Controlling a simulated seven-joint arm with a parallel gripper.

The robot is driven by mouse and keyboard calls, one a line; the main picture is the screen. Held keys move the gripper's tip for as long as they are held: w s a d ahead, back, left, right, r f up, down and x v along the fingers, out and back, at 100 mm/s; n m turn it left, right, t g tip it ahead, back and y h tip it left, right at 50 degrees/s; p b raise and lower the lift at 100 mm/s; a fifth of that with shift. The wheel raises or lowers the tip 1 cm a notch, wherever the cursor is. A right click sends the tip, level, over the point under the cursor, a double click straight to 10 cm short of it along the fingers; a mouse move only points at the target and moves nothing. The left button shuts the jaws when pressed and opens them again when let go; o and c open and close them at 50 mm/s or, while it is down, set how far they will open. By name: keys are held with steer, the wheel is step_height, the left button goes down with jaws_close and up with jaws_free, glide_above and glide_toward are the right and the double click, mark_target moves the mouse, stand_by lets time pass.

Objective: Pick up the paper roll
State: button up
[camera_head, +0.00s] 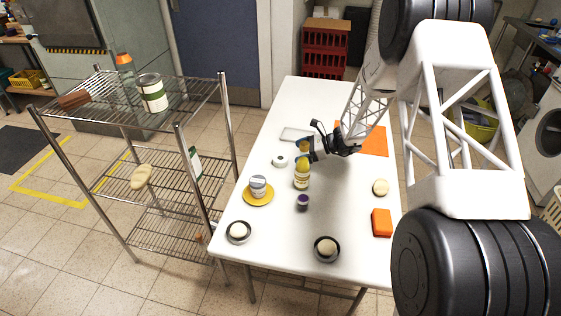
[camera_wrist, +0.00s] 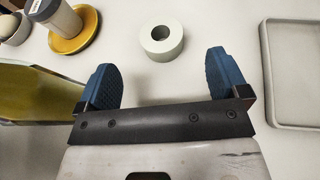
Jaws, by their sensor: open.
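The paper roll (camera_wrist: 160,49) is a short, pale green-white ring with a dark hole, lying flat on the white table. In the head view the roll (camera_head: 279,163) is left of my gripper (camera_head: 309,149). In the wrist view my gripper (camera_wrist: 163,77) is open, with its two blue finger pads apart and nothing between them. The roll lies just beyond the fingertips, roughly centred on the gap, and is not touched. My gripper hides no part of the roll.
A yellow-labelled bottle (camera_head: 302,178) stands close to my gripper; a yellowish bottle (camera_wrist: 38,95) shows at the wrist view's left. A grey tray (camera_wrist: 267,75) lies right. A tin stands on a yellow saucer (camera_head: 258,203). A wire rack (camera_head: 175,125) stands left of the table.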

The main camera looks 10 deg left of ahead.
mark_target(281, 158)
steer(key=shift+f, duration=0.4)
steer(key=shift+a, duration=0.15)
steer(key=shift+x, duration=1.2)
steer(key=shift+a+f, duration=0.1)
steer(key=shift+x, duration=2.45)
steer(key=shift+c, duration=0.4)
steer(key=c, duration=0.9)
